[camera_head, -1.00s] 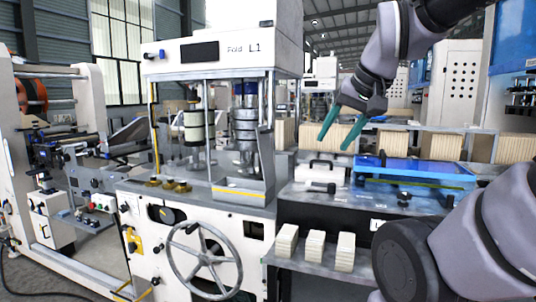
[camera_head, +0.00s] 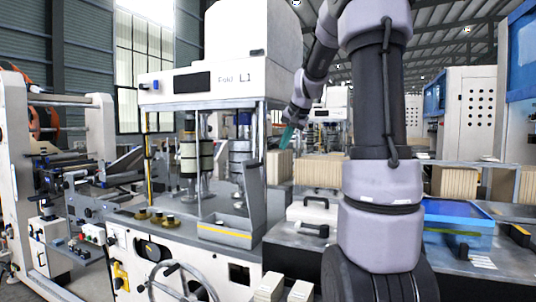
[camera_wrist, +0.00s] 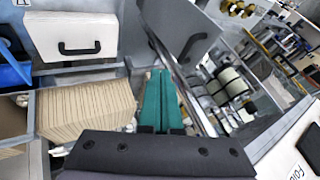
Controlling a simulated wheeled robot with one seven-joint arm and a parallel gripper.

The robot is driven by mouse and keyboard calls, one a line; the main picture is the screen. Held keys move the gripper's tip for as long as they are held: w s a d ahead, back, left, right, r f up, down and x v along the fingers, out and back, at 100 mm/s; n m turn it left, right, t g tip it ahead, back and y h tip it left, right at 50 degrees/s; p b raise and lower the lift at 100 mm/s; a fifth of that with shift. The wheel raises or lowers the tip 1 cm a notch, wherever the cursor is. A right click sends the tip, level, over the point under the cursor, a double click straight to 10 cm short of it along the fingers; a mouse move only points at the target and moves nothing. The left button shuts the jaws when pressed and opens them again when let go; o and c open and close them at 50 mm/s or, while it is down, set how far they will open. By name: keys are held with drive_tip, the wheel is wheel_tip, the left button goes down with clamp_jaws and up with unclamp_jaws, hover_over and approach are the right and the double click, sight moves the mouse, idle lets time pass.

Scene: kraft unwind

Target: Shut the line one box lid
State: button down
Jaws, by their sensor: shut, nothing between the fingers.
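The line one machine, marked "Fold L1" (camera_head: 220,82), stands left of centre in the head view. A grey box with a yellow stripe (camera_head: 225,232) sits on its front deck. A grey panel (camera_head: 257,175), which looks like its raised lid, stands upright at the box's right side. A grey plate with a dark handle (camera_wrist: 190,22), probably this lid, shows at the top of the wrist view. My gripper (camera_head: 287,137) is right of the panel and above it. Its green fingers (camera_wrist: 160,85) are together and empty, close beside the plate's edge; contact cannot be told.
A white case with a black handle (camera_head: 312,208) lies on the bench right of the machine. Stacked kraft packs (camera_wrist: 85,108) stand near my gripper. A blue-lidded box (camera_head: 455,212) is farther right, partly behind my arm. Machine columns (camera_wrist: 232,80) are close on the right.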

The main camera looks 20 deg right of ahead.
drive_tip(key=w+a+f, duration=0.3)
drive_tip(key=w+f, duration=0.4)
drive_tip(key=w, duration=0.1)
drive_tip(key=shift+w+a, duration=0.15)
drive_tip(key=shift+a, duration=0.2)
drive_tip(key=shift+w+a+f, duration=0.1)
